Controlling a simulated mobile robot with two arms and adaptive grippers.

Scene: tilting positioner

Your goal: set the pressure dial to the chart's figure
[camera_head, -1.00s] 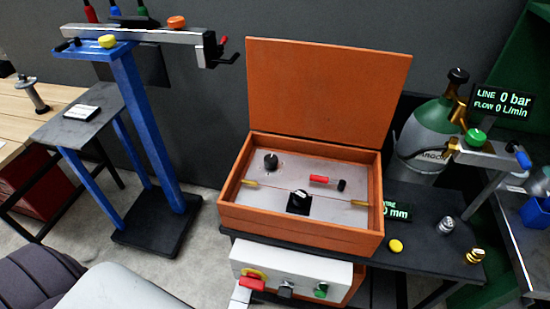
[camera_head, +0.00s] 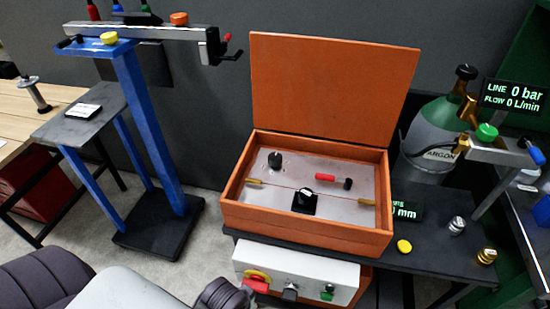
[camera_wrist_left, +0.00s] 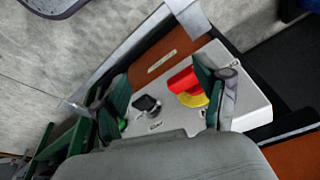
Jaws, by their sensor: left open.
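An open orange case (camera_head: 300,218) holds a metal panel with a black knob with a white top on a square base (camera_head: 304,200), a smaller round black knob (camera_head: 275,160) and a red-handled lever (camera_head: 325,178). Below it, a white control box (camera_head: 325,272) carries a red handle on a yellow plate (camera_head: 258,282), a dark knob (camera_head: 290,291) and a green button (camera_head: 327,292). No label marks the pressure dial legibly. My left gripper (camera_wrist_left: 168,92) is open and empty over this box; the red handle (camera_wrist_left: 183,82) and dark knob (camera_wrist_left: 148,104) show between its fingers. My right gripper is out of view.
A display (camera_head: 513,97) reads LINE 0 bar, FLOW 0 L/min, beside a green argon cylinder (camera_head: 438,125). A small white card (camera_head: 83,111) lies on the blue stand's shelf; its writing is unreadable. The case lid (camera_head: 333,95) stands open.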

